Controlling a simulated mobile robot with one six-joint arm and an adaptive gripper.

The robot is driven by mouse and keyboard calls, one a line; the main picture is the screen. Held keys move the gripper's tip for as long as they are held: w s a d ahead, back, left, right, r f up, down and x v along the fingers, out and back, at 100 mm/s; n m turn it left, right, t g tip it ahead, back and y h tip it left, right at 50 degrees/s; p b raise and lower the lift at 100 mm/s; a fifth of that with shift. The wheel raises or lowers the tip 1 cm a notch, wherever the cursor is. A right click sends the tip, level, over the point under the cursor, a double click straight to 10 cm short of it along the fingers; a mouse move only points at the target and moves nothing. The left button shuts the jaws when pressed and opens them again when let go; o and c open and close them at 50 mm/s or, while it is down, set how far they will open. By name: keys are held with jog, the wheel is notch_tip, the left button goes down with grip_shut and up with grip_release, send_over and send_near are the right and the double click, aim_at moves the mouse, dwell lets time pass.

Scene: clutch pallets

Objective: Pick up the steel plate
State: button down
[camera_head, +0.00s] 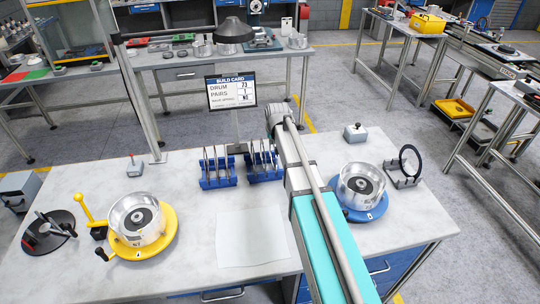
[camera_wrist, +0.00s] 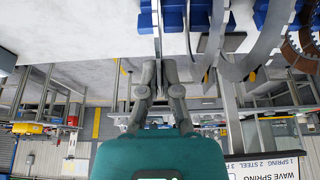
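Thin ring plates stand on edge in two blue racks, the left rack (camera_head: 217,184) and the right rack (camera_head: 266,178). In the wrist view, a thin grey steel plate (camera_wrist: 157,28) appears nearly edge-on below a blue rack (camera_wrist: 172,17). My gripper (camera_wrist: 159,72) has its two fingertips close on either side of this plate's end. I cannot tell whether they touch it. Larger grey rings (camera_wrist: 258,45) and brown toothed rings (camera_wrist: 302,40) stand to the right. In the head view my arm hides the gripper and part of the right rack.
A drum (camera_head: 136,219) sits on a yellow base at left, another drum (camera_head: 361,184) on a blue base at right. A build card (camera_head: 231,91) stands behind the racks. A black ring on a stand (camera_head: 408,162) is at far right. A pale sheet (camera_head: 251,238) lies in front.

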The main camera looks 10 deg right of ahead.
jog(key=shift+r, duration=0.1)
dwell(0.3)
jog(key=shift+r+p, duration=1.25)
jog(key=shift+p, duration=0.05)
jog(key=s+d+r+p, duration=0.6)
jog(key=d+r+p, duration=0.4)
jog(key=d, duration=0.2)
jog(key=shift+s+d+r, duration=0.15)
jog(key=shift+d+r, duration=0.05)
jog(key=shift+d, duration=0.05)
jog(key=shift+s+f, duration=0.1)
